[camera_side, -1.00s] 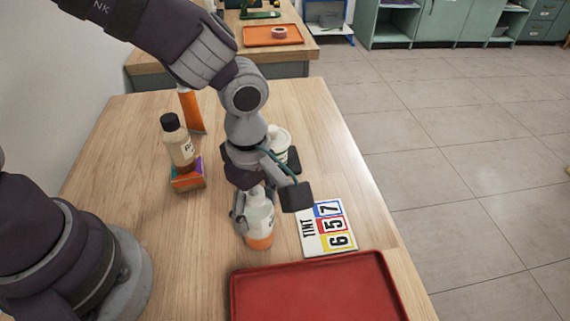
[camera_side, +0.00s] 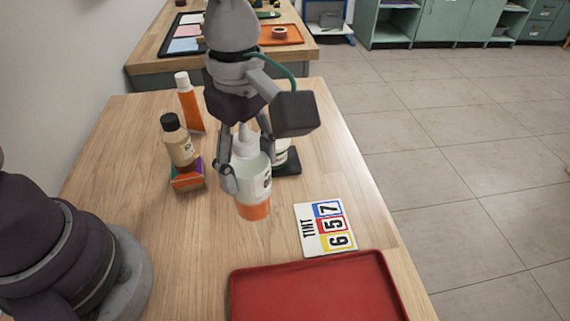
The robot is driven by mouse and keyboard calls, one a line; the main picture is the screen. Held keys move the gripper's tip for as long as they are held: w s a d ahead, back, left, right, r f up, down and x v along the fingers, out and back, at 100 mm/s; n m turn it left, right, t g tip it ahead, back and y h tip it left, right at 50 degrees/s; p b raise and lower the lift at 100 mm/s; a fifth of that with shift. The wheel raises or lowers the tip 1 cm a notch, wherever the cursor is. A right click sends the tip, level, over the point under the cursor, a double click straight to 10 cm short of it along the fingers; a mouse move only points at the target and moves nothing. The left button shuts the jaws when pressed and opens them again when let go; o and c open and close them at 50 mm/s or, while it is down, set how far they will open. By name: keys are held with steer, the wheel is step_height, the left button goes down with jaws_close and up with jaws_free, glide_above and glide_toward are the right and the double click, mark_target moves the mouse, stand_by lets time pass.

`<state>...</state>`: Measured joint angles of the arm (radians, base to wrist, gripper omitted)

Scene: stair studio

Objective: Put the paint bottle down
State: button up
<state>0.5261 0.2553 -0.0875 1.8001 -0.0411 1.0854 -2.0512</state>
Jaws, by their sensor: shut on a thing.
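My gripper (camera_side: 247,165) is shut on a white paint bottle (camera_side: 251,178) with a pale nozzle and an orange lower part. The fingers are at its upper body, and the bottle is upright. It appears to be held above the wooden table, left of the tint card (camera_side: 326,229). A tan bottle with a black cap (camera_side: 180,146) stands to the left, at a small coloured block (camera_side: 187,177). An orange bottle with a white cap (camera_side: 189,107) stands behind that one.
A red tray (camera_side: 317,290) lies at the table's front. A white jar (camera_side: 280,155), partly hidden behind my gripper, stands by a dark pad (camera_side: 291,168). The table (camera_side: 140,210) is clear at left. A second table with trays stands behind.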

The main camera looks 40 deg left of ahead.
steer(key=s+d+f+m, duration=0.1)
steer(key=s+f+m, duration=0.1)
steer(key=s+m, duration=0.4)
steer(key=s+d+f+m, duration=0.2)
steer(key=s+m, duration=0.4)
steer(key=shift+w+d+f, duration=0.8)
steer(key=shift+w+d, duration=0.35)
steer(key=shift+d, duration=1.1)
steer(key=shift+w+d+f, duration=0.85)
steer(key=shift+w+d, duration=0.3)
steer(key=shift+d, duration=1.1)
steer(key=shift+w+d+f, duration=0.8)
steer(key=shift+w+d, duration=0.35)
steer(key=shift+d, duration=1.1)
steer(key=o, duration=1.2)
steer(key=shift+f, duration=0.15)
steer(key=shift+o, duration=0.2)
